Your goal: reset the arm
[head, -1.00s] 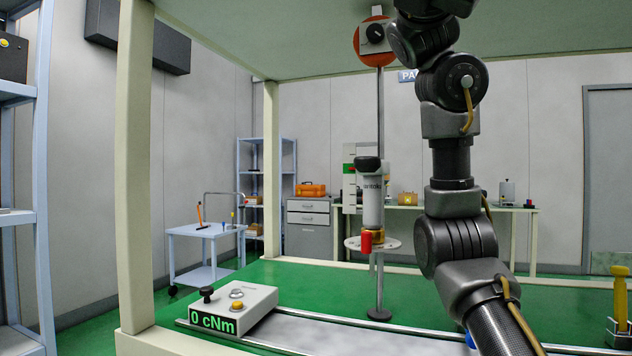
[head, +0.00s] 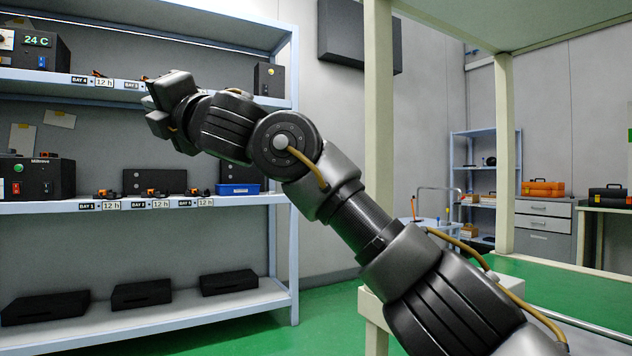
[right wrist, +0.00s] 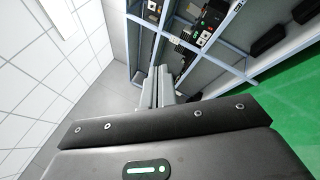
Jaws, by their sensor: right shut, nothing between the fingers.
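My right arm (head: 350,215) reaches from the lower right of the head view up toward the shelf at the left. Its gripper (head: 160,115) is at the upper left end, in front of the shelf's upper board, clear of the things on it as far as I can tell. In the right wrist view the two fingers (right wrist: 158,88) are together with nothing between them, and the shelf stands beyond them. My left gripper is not in view.
The blue-grey shelf (head: 145,330) holds dark boxes (head: 228,281), a blue tray (head: 238,189) and small orange-and-black items (head: 150,193) by bay labels. The pale bench frame (head: 378,130) stands to the right. Green floor (head: 325,310) is clear between them.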

